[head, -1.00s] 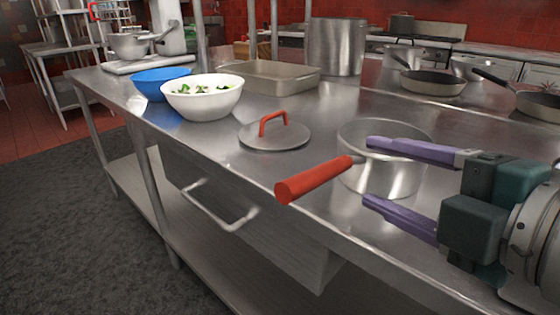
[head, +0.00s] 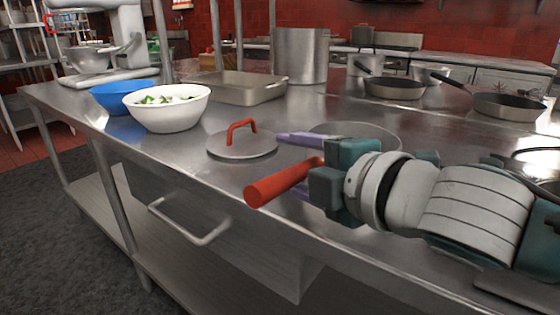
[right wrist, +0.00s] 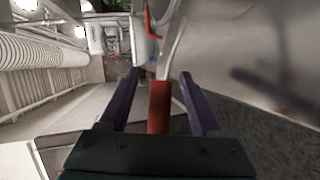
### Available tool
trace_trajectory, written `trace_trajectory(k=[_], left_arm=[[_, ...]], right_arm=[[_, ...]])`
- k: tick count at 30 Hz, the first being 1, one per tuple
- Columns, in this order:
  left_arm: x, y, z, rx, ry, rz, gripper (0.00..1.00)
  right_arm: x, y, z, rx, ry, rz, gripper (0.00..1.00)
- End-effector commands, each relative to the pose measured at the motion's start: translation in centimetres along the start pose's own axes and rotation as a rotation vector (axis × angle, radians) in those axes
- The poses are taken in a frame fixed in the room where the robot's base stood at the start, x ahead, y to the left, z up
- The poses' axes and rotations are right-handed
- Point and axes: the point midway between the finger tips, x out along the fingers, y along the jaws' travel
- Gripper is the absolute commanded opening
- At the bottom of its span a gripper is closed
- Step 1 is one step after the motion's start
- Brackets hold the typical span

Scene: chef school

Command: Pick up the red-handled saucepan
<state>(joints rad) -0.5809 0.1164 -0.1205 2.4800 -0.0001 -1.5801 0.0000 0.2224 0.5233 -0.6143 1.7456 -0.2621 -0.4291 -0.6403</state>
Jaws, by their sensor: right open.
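The saucepan (head: 365,129) stands on the steel counter, largely hidden behind my right gripper and arm. Its red handle (head: 276,184) points towards the counter's front left edge. My right gripper (head: 288,164) is open, with purple fingers either side of the handle in the picture. In the right wrist view the red handle (right wrist: 158,108) lies between the two spread fingers (right wrist: 159,74), with gaps on both sides. A flat lid (head: 232,152) with a red grip lies left of the saucepan. My left gripper is not in view.
A white bowl of greens (head: 166,118), a blue bowl (head: 112,98) and a metal baking tray (head: 232,95) stand to the left. A tall pot (head: 300,56) and frying pans (head: 394,89) stand behind. The counter's front edge is close to the handle.

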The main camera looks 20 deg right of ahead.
Motion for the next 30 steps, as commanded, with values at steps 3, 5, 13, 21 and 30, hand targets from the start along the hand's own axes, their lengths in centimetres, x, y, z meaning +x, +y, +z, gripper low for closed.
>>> trace_trajectory(k=[3,5,13,21,30], left_arm=[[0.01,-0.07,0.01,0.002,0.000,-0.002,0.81],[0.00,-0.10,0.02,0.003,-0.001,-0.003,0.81],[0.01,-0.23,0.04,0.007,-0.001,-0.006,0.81],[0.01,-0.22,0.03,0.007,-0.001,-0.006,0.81],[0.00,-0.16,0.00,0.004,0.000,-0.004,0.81]], right_arm=[[0.11,0.00,-0.02,0.000,0.000,0.000,0.65],[0.09,0.00,-0.01,0.000,0.000,-0.001,0.65],[0.06,0.00,0.01,0.000,0.000,-0.001,0.39],[0.05,-0.01,0.02,0.000,-0.001,-0.001,0.08],[0.05,-0.03,0.04,0.000,-0.001,-0.001,0.00]])
